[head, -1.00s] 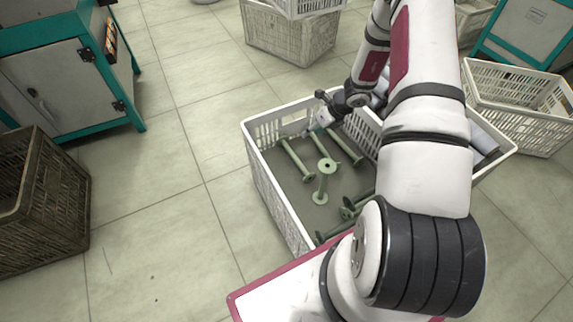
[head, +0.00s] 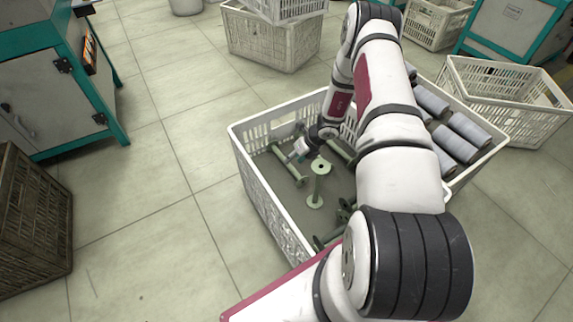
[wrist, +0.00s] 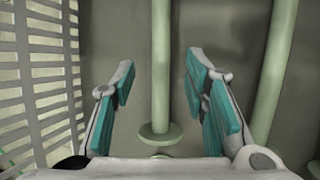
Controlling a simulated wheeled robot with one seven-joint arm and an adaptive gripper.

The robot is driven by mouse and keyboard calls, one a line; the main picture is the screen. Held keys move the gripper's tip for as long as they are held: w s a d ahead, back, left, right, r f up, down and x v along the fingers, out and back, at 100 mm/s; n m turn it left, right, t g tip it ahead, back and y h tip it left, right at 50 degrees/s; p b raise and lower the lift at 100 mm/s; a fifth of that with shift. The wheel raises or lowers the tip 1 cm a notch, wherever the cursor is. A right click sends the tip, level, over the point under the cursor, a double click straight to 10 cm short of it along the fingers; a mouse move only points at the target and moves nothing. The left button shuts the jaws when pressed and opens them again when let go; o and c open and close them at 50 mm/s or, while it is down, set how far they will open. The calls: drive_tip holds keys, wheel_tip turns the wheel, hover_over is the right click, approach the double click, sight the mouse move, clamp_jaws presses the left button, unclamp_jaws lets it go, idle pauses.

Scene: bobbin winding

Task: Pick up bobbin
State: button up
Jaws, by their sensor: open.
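Several pale green empty bobbins lie in the left part of a white crate (head: 266,198). One bobbin stands upright (head: 317,186). A lying bobbin (head: 291,166) is near the crate's far left side. My gripper (head: 301,150) is inside the crate, low over the lying bobbins, partly hidden by my arm. In the wrist view my gripper (wrist: 161,78) is open, its teal-padded fingers on either side of a bobbin's shaft (wrist: 160,45). That bobbin's round flange shows near the gripper's base. I see gaps between shaft and pads.
Another bobbin shaft (wrist: 270,75) lies right of the right finger. The slotted crate wall (wrist: 45,75) is close on the left. Grey wound bobbins (head: 466,132) lie in the crate's right part. More bobbins lie at the crate's near side. An empty white crate (head: 490,95) stands right.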

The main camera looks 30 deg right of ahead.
drive_tip(key=b+x, duration=0.2)
drive_tip(key=x, duration=0.3)
drive_tip(key=shift+w+d+b, duration=0.1)
drive_tip(key=shift+b, duration=0.2)
drive_tip(key=shift+r, duration=0.1)
clamp_jaws()
